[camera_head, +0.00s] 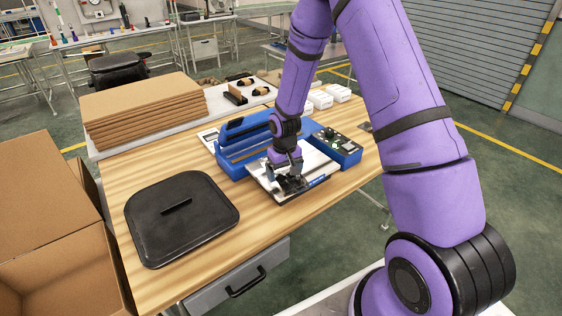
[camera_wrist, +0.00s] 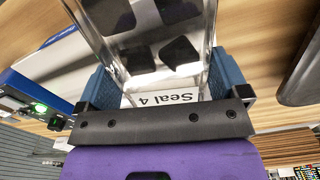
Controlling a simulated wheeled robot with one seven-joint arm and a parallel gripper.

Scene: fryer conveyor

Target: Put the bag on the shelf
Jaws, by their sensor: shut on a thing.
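My gripper (camera_head: 287,172) is shut on a clear bag with several black pieces inside. In the wrist view the bag (camera_wrist: 150,58) sits between the two blue finger pads of my gripper (camera_wrist: 163,88). A white label on it reads "Seal 4" and appears upside down. In the head view the bag (camera_head: 292,185) is a small dark patch under the fingers, over the pale plate at the front of the blue sealing machine (camera_head: 237,165). I cannot tell whether it touches the plate. No shelf can be clearly picked out.
The wooden table (camera_head: 130,165) carries a black lid-like tray (camera_head: 165,240) at front left. Stacked cardboard (camera_head: 145,105) and small black items (camera_head: 238,96) lie on the white table behind. White boxes (camera_head: 322,99) stand at the back right. An open carton (camera_head: 55,262) is at left.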

